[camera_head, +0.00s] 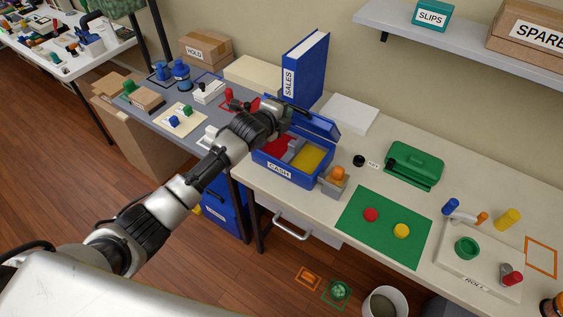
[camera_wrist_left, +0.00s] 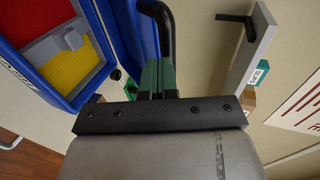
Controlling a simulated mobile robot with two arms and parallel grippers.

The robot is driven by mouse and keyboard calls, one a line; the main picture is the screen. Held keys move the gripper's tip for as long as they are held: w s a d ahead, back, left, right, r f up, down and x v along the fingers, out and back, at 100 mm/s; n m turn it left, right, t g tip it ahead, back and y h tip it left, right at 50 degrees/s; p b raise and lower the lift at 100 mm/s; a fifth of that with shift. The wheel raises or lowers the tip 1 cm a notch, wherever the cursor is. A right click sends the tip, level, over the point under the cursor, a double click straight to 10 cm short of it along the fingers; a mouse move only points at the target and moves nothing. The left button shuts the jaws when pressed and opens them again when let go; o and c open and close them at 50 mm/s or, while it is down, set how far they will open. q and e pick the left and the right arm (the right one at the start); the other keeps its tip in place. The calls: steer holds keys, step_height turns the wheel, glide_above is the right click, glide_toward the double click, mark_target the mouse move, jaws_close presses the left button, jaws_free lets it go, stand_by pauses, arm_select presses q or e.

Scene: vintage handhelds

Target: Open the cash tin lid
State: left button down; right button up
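The blue cash tin (camera_head: 262,160) stands on the cream bench with its CASH label facing front. Its lid (camera_head: 322,124) is raised and tilted up at the back, so the red and yellow compartments inside show. In the left wrist view the open tin (camera_wrist_left: 18,62) is at left, and the lid (camera_wrist_left: 135,35) stands beside it with a black handle (camera_wrist_left: 168,35). My left gripper (camera_wrist_left: 158,78) has its green fingers close together at the handle's end and looks shut on it. In the head view this gripper (camera_head: 290,110) is at the lid, its fingertips mostly hidden. My right gripper is not in view.
A blue SALES binder (camera_head: 306,70) stands close behind the lid. A grey holder with an orange knob (camera_head: 338,174) is right of the tin. A green mat (camera_head: 385,235) and green box (camera_head: 415,165) are further right. A wall shelf (camera_head: 460,42) overhangs at upper right.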

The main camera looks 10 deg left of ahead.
arm_select(q)
steer(key=shift+w+d+r+b, duration=0.3)
steer(key=shift+w+r, duration=0.2)
steer(key=shift+w, duration=0.3)
steer(key=shift+w+d+r+b, duration=0.2)
steer(key=shift+w+r, duration=0.25)
steer(key=shift+w, duration=0.35)
steer(key=shift+d, duration=0.1)
steer(key=shift+w+d+r+b, duration=0.25)
steer(key=shift+w+b, duration=0.2)
steer(key=shift+w, duration=0.2)
steer(key=shift+w+d+r+b, duration=0.1)
steer(key=shift+w+d+b, duration=0.1)
steer(key=shift+w+b, duration=0.35)
steer(key=shift+w+d+r, duration=0.2)
steer(key=shift+w+r, duration=0.1)
steer(key=shift+w, duration=0.35)
